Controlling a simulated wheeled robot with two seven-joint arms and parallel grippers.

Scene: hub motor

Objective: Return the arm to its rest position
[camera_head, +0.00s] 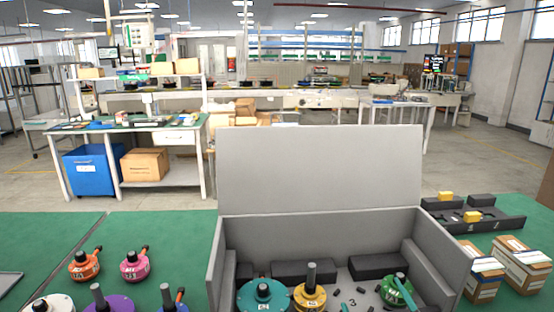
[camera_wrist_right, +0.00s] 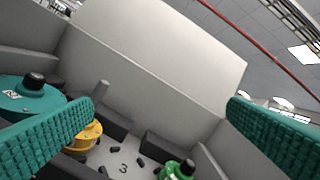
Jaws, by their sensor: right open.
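My right gripper (camera_wrist_right: 160,106) shows in the right wrist view as two teal ribbed fingers spread wide apart, with nothing between them. It is over the open grey box (camera_head: 322,220), whose lid stands up at the back. In the box are a teal hub motor (camera_head: 263,294), a yellow one (camera_head: 310,296) and a green one (camera_head: 397,291). The wrist view also shows the teal motor (camera_wrist_right: 25,100) behind the left finger, the yellow motor (camera_wrist_right: 88,136) and the green motor (camera_wrist_right: 176,170) at the bottom edge. My left gripper is not in view.
An orange motor (camera_head: 84,265), a pink motor (camera_head: 135,264) and other motors stand on the green table (camera_head: 180,232) left of the box. Cartons (camera_head: 521,264) and a dark tray (camera_head: 490,222) with yellow pieces are at the right. Small dark parts lie on the box floor.

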